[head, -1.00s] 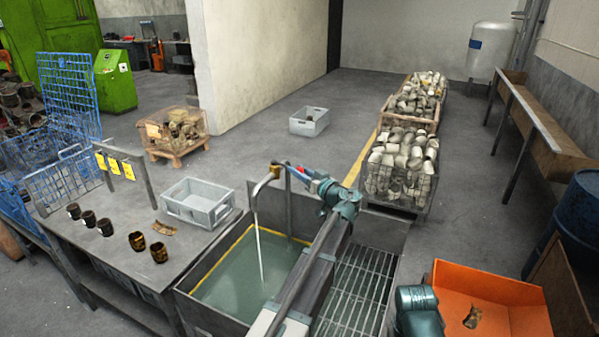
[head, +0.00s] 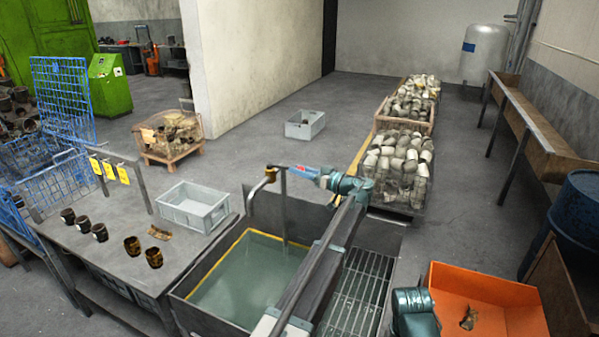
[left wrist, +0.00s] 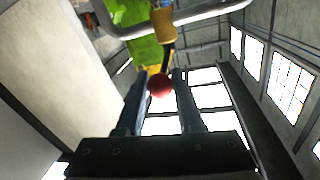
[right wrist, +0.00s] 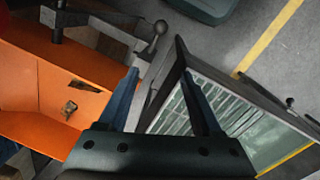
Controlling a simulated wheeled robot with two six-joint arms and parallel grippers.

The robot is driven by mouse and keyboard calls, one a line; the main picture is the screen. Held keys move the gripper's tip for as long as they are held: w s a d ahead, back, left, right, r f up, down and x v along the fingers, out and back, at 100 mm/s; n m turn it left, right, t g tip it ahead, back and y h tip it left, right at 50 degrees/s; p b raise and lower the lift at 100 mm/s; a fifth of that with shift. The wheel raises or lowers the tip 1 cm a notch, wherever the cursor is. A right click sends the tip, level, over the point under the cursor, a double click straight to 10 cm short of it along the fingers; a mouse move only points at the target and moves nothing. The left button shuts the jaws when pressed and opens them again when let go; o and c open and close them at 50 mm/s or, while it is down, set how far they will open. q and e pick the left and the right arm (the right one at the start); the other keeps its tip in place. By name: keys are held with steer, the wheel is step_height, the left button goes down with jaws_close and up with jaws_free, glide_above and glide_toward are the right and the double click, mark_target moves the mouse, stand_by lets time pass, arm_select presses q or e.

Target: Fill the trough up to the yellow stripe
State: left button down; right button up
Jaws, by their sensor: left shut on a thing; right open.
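The trough (head: 190,309) stands in front of me, holding greenish water (head: 245,275). A yellow stripe (head: 229,251) runs along its inner wall, and the water surface lies close to it. The tap (head: 265,182) has its spout over the trough, with no stream below it. My left gripper (head: 300,172) is at the tap. In the left wrist view a red ball knob (left wrist: 160,85) sits between the fingers, which are shut on it. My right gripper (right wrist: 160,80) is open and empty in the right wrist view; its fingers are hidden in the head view.
A grating (head: 357,295) lies right of the trough, then an orange bin (head: 490,290) with a scrap piece. The table (head: 110,262) at left holds several dark cups and a grey crate (head: 193,207). Wire baskets of pale parts (head: 398,165) stand behind.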

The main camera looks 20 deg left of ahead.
arm_select(q)
steer(key=c, duration=0.5)
jaws_free()
steer(key=shift+w, duration=0.15)
steer(key=shift+c, duration=0.2)
steer(key=v, duration=1.4)
steer(key=s+a+f+m+g+h, duration=0.35)
steer(key=s+f+m+h, duration=0.55)
steer(key=s+f, duration=0.95)
steer(key=s+d+f+m+h, duration=0.2)
steer(key=s+d+m+h, duration=0.1)
steer(key=s+d, duration=0.6)
steer(key=s+d+f+m+h+b, duration=0.1)
steer(key=s+d+m+h, duration=0.3)
steer(key=s+d, duration=0.5)
steer(key=shift+s+d+f+m, duration=0.3)
steer(key=shift+f+m, duration=0.3)
steer(key=shift+f, duration=0.15)
